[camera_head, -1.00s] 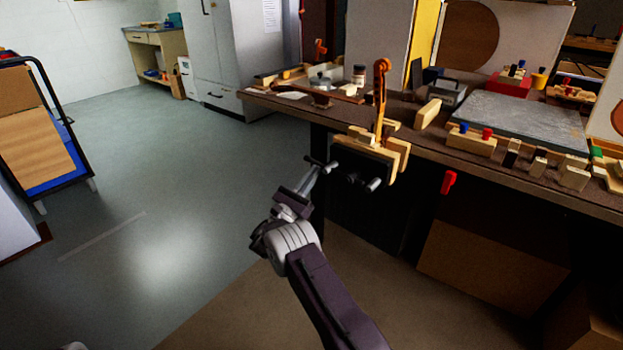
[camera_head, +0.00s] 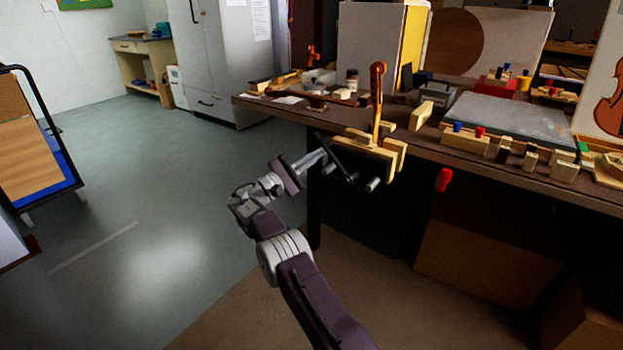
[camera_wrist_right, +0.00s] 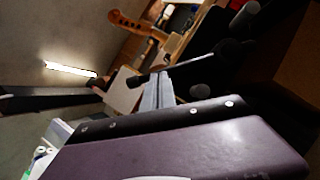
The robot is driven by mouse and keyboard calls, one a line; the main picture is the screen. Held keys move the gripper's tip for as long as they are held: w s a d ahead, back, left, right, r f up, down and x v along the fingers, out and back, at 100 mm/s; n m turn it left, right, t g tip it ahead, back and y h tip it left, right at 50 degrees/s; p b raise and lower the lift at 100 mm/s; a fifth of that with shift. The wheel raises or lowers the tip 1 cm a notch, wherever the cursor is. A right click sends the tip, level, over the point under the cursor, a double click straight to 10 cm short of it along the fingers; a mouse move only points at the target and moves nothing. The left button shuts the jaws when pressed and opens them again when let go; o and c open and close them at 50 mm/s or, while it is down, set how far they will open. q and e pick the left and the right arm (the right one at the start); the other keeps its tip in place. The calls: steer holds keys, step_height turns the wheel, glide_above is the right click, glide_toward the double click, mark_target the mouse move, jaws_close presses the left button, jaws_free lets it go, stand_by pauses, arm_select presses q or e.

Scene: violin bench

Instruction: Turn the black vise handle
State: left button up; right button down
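The wooden vise (camera_head: 362,152) is on the table's front left edge, with a violin neck and scroll (camera_head: 377,95) standing upright at it. The black vise handle (camera_head: 340,167) is a thin bar in front of the vise, slanting down to the right. My right gripper (camera_head: 319,157) comes up from below left and reaches the handle's upper left part. In the right wrist view its fingers (camera_wrist_right: 157,91) are nearly together, apparently closed on the bar; the exact contact is hard to see. My left gripper is not in view.
The workbench (camera_head: 470,167) carries wooden blocks, a grey slab (camera_head: 510,115) and small jars. A red clamp-like piece (camera_head: 444,179) hangs at its front edge. A wheeled cart (camera_head: 35,150) stands at far left. The floor between is free.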

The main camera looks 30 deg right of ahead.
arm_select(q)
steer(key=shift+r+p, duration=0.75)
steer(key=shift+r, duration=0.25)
arm_select(e)
steer(key=shift+s+d+r+m+g+y, duration=0.25)
steer(key=shift+s+r+m+g, duration=0.2)
steer(key=shift+m, duration=0.4)
steer(key=shift+s+d+r+m+g+y, duration=0.1)
steer(key=shift+s+r+m+g+y, duration=0.2)
steer(key=shift+r+m, duration=0.4)
steer(key=shift+f+m, duration=0.1)
steer(key=shift+m, duration=0.15)
